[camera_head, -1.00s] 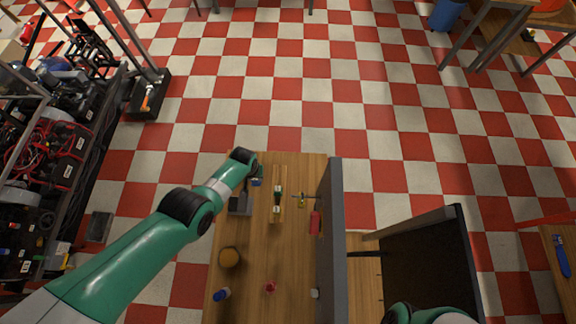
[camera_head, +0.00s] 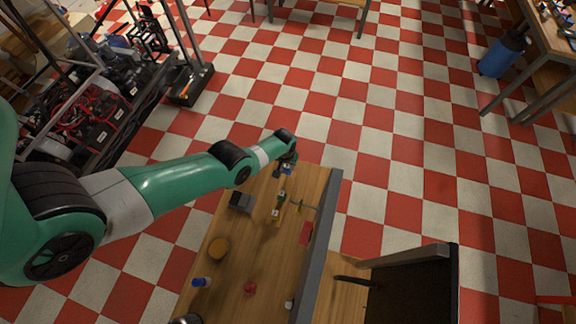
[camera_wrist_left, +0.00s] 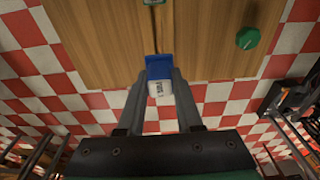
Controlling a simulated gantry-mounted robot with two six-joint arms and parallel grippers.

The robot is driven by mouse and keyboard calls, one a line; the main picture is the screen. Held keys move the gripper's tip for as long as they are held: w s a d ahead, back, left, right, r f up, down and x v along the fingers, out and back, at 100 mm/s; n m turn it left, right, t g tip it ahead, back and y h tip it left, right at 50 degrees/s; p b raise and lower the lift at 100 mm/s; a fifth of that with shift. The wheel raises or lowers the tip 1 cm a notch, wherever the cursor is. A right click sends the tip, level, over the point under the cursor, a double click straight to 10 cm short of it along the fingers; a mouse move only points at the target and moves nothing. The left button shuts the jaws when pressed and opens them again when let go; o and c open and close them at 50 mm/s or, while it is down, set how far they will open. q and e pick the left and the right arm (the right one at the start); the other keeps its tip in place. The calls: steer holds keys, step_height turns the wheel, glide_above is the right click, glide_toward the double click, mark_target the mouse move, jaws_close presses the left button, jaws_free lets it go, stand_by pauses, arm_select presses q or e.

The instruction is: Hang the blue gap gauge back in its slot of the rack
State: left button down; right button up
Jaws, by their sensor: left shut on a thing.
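The blue gap gauge (camera_wrist_left: 159,68) has a blue upper part and a white lower face with dark lettering. In the left wrist view it sits between the two dark fingers of my left gripper (camera_wrist_left: 158,82), which is shut on it. In the head view my left gripper (camera_head: 287,166) is over the far end of the bench, with the blue gauge (camera_head: 286,171) small below it. I cannot tell clearly which piece is the rack; a grey block (camera_head: 240,201) and a pale wooden piece with green and white parts (camera_head: 279,208) stand near the gripper.
The wooden bench (camera_head: 232,276) carries an orange round thing (camera_head: 218,248), a blue-capped item (camera_head: 201,282), a small red item (camera_head: 250,288) and a red block (camera_head: 306,233). A grey panel (camera_head: 320,240) walls its right side. A green knob-like piece (camera_wrist_left: 248,38) shows in the wrist view.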

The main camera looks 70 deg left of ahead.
mark_target(287, 173)
arm_select(q)
steer(key=shift+f+b, duration=2.85)
steer(key=shift+f, duration=0.15)
steer(key=shift+f+b, duration=1.4)
steer(key=c, duration=0.5)
jaws_free()
steer(key=shift+r, duration=0.1)
steer(key=r+p, duration=0.3)
steer(key=p, duration=0.1)
steer(key=r+p, duration=0.4)
steer(key=d+r+p, duration=0.1)
steer(key=r+p, duration=0.3)
steer(key=p, duration=0.1)
steer(key=shift+s+r, duration=0.25)
steer(key=shift+s, duration=0.15)
steer(key=shift+d, duration=0.1)
steer(key=shift+f, duration=0.1)
